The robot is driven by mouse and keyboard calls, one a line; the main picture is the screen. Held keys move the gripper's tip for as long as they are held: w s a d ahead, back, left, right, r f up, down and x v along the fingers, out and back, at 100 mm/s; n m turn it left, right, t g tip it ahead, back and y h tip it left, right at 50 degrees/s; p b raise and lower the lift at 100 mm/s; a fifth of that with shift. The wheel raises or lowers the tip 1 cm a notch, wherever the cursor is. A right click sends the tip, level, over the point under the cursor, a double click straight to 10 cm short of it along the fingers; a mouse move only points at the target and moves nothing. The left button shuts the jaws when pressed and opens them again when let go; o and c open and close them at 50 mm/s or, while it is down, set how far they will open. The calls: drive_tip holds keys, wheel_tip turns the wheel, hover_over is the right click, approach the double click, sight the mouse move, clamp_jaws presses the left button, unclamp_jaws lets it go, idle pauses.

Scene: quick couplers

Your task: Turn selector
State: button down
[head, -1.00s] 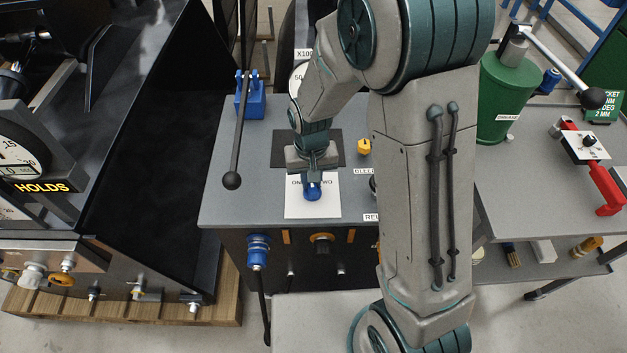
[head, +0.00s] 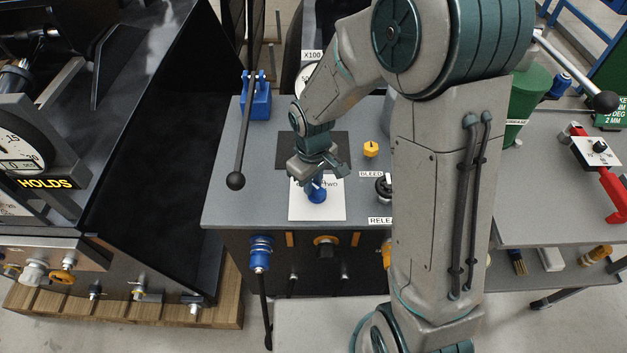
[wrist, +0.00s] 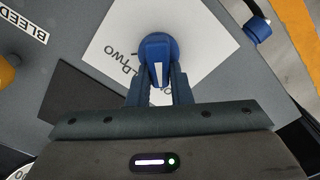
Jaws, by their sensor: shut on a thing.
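The selector is a blue knob (head: 317,194) with a white pointer mark, standing on a white label plate (head: 330,212) on the grey bench top. In the wrist view the knob (wrist: 158,50) sits between my two fingers. My gripper (head: 316,181) reaches down from above and is shut on the knob. In the wrist view the white mark on the knob points toward my palm.
A blue-based lever with a black ball (head: 235,181) stands left of the plate. A yellow knob (head: 370,149) and a black round valve (head: 383,187) are to the right. A dark mat (head: 340,150) lies behind the plate. Blue and orange couplers are on the bench front.

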idle(0.4)
drive_tip(key=c, duration=1.3)
unclamp_jaws()
wheel_tip(320, 180, up, 14)
drive_tip(key=shift+f, duration=0.1)
drive_tip(key=s+d+r+m+t, duration=0.1)
drive_tip(key=s+d+m, duration=0.2)
drive_tip(key=s+d, duration=0.1)
drive_tip(key=s+d+r+m+t, duration=0.1)
drive_tip(key=s+d+m, duration=0.2)
drive_tip(key=s+d, duration=0.1)
drive_tip(key=s+d+r+m, duration=0.1)
drive_tip(key=s+d+m, duration=0.1)
drive_tip(key=s+d, duration=0.3)
drive_tip(key=shift+d+r+m+t, duration=0.3)
drive_tip(key=shift+r+m+t, duration=0.1)
